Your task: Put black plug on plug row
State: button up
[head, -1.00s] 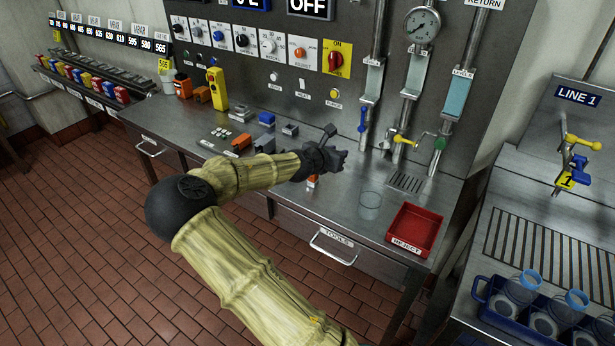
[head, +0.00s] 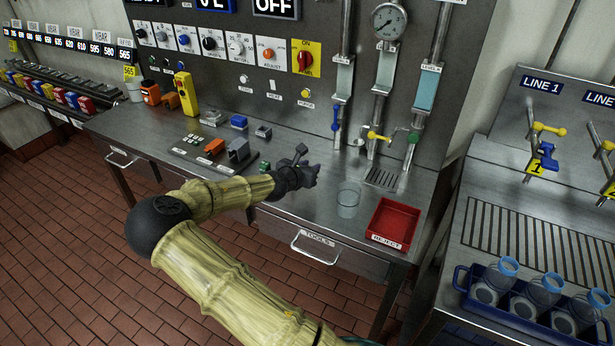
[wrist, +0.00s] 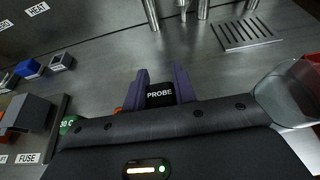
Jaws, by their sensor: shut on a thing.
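My gripper (wrist: 160,85) shows two purple fingers in the wrist view, closed on a black piece (wrist: 159,98) with a white PROBE label. This may be the black plug; its lower part is hidden by my wrist. In the head view my gripper (head: 312,173) is over the front part of the steel bench, left of a clear beaker (head: 348,198), and the held piece cannot be made out. At the far left, a row of red, blue, yellow and other coloured pieces (head: 55,94) on a dark rack may be the plug row.
A red REJECT tray (head: 394,222) stands right of the beaker. Orange and grey blocks (head: 214,147) lie left of my gripper, with a green block (head: 265,167) close by. Pipes and a yellow valve handle (head: 378,136) rise behind.

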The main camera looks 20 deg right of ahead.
jog(key=shift+f, duration=1.85)
jog(key=shift+f, duration=0.1)
jog(key=o, duration=1)
jog(key=b+v, duration=0.1)
jog(key=v, duration=1.1)
